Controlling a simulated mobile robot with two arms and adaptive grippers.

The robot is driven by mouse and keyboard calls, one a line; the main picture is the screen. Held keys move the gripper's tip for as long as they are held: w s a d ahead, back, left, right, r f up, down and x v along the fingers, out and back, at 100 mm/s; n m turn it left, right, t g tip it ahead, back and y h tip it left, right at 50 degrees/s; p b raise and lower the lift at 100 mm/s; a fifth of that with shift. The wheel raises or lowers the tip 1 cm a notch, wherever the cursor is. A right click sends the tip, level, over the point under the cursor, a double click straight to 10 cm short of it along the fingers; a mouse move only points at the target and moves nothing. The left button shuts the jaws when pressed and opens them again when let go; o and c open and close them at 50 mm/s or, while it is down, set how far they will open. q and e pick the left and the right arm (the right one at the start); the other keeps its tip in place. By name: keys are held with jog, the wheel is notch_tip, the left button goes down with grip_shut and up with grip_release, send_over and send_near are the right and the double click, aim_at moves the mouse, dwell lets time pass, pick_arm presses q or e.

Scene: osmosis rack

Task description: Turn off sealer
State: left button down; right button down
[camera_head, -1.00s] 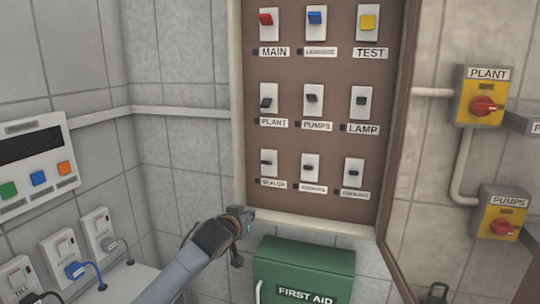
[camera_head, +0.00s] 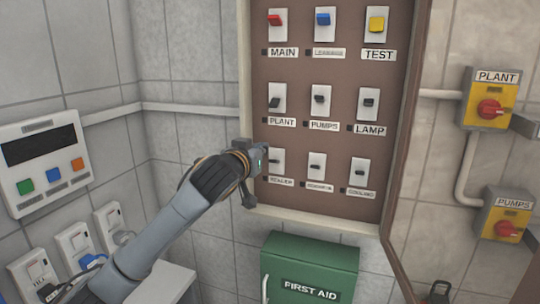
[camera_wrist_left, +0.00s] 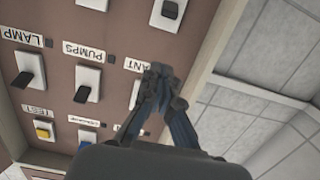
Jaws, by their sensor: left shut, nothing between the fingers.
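The sealer switch (camera_head: 278,163) is a dark toggle on a white plate at the bottom left of the brown panel, above the label SEALER (camera_head: 281,182). In the left wrist view, which is upside down, it appears to be the dark toggle at the top (camera_wrist_left: 171,9). My left gripper (camera_head: 259,160) is shut and empty, just left of the sealer switch in the head view and partly over its plate edge. In the left wrist view its closed fingertips (camera_wrist_left: 160,72) show near the PLANT label. Contact with the switch cannot be told. My right gripper is not in view.
Other switches surround it, including PLANT (camera_head: 276,101) above and the middle bottom switch (camera_head: 316,166) to the right. The panel's open door (camera_head: 402,150) stands at right. A green first-aid box (camera_head: 310,262) hangs below. Plugs and a sealer-side display box (camera_head: 42,160) are left.

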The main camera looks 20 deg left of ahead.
aim_at(276, 152)
pick_arm(q)
jog(key=w+p, duration=0.1)
jog(key=w, duration=0.2)
jog(key=w+p, duration=0.1)
jog(key=w, duration=0.2)
jog(key=w+p, duration=0.2)
jog(key=w, duration=0.1)
jog(key=shift+d+f, duration=0.2)
jog(key=shift+f, duration=0.1)
jog(key=f, duration=0.1)
jog(key=s+f+p, duration=0.1)
jog(key=shift+s+f, duration=0.25)
jog(key=shift+f, duration=0.05)
jog(key=shift+s+a+f, duration=0.1)
jog(key=shift+s+f, duration=0.3)
jog(key=shift+f, duration=0.15)
jog(key=shift+w+f, duration=0.1)
